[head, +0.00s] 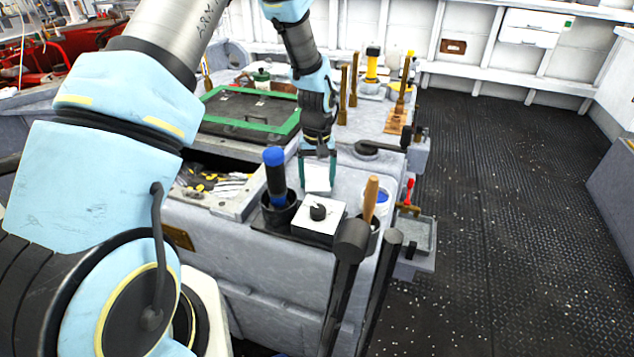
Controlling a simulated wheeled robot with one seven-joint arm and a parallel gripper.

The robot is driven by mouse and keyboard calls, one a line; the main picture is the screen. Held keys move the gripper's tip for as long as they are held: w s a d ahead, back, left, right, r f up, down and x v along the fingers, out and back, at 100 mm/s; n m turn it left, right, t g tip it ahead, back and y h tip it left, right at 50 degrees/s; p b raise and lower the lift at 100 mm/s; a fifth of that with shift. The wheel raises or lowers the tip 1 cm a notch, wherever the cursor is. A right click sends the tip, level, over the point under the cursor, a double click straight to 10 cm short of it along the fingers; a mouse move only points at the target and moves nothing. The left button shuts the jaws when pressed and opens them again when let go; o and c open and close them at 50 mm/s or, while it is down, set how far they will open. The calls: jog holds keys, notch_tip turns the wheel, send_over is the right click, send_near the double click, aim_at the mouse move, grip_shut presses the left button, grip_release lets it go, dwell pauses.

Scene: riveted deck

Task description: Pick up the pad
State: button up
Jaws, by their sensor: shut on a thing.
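My gripper (317,171) points down over the grey workbench, near its front part. Its two teal fingers stand on either side of a small white pad (318,181) and are shut on it. The pad's pale face shows between the fingers, just behind a white box with a black knob. I cannot tell whether the pad is touching the bench or just above it.
In front of the pad stand the white box (318,222), a black cup (279,212) with a blue-topped tool, and a wooden-handled tool (370,197). A green-edged black panel (243,113) lies behind left. Black riveted floor (500,190) is open at right.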

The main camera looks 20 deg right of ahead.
aim_at(317, 179)
notch_tip(317, 179, up, 10)
jog(key=b, duration=0.1)
jog(key=shift+b, duration=0.3)
jog(key=o, duration=0.9)
jog(key=c, duration=0.6)
